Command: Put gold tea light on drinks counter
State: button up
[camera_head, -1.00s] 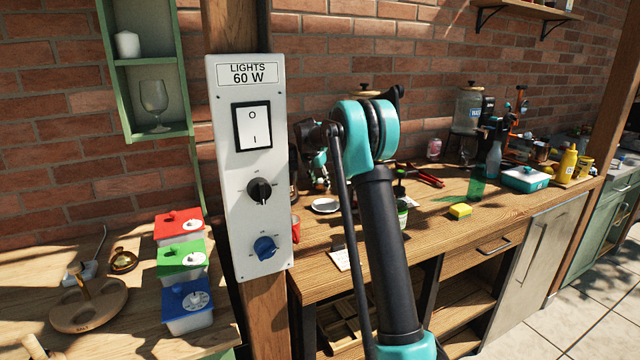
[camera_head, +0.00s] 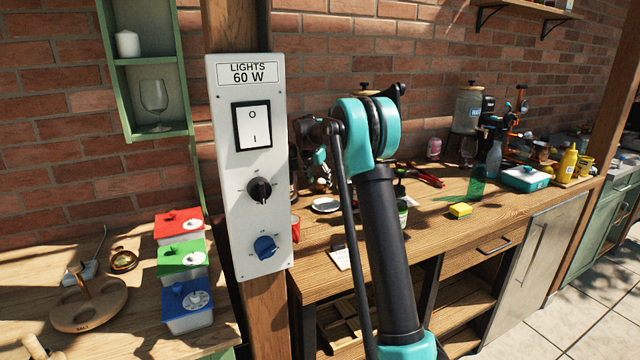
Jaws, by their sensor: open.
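A small round gold item (camera_head: 123,260), which looks like the gold tea light, sits on the wooden table (camera_head: 120,335) at the left, between a white cable plug and the coloured boxes. The wooden counter (camera_head: 420,240) with bottles and a drink dispenser runs along the wall at the right; it appears to be the drinks counter. My arm rises in front of this counter. My gripper (camera_head: 321,182) shows small and partly hidden behind my arm, above the counter's left end. It is open, far right of the gold item, with nothing visibly held.
A post with a light-switch panel (camera_head: 249,165) stands between table and counter. Red, green and blue boxes (camera_head: 188,305) are right of the gold item; a round wooden holder (camera_head: 88,305) is in front.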

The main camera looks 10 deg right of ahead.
jog(key=v, duration=1.1)
